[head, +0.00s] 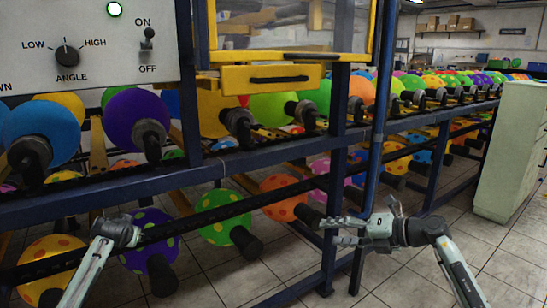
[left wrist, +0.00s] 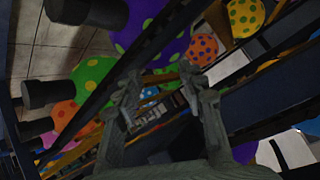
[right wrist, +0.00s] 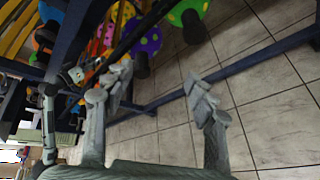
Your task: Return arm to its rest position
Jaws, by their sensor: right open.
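My right gripper (head: 345,230) reaches in from the right in the head view, low in front of the blue rack frame. Its fingers are spread and empty, and the right wrist view shows them (right wrist: 158,82) apart over tiled floor and a blue bar. My left arm comes in from the lower left. Its gripper (head: 115,230) is foreshortened in front of the lower rack rail. In the left wrist view its two fingers (left wrist: 160,78) stand apart with nothing between them, facing the rack with balloons.
A control panel (head: 80,45) with an angle knob (head: 66,56) and an on/off switch (head: 147,40) is at upper left. A yellow drawer (head: 270,78) sits beside it. Balloons on dark holders line the blue rack (head: 331,190). A pale cabinet (head: 510,150) stands right; tiled floor lies between.

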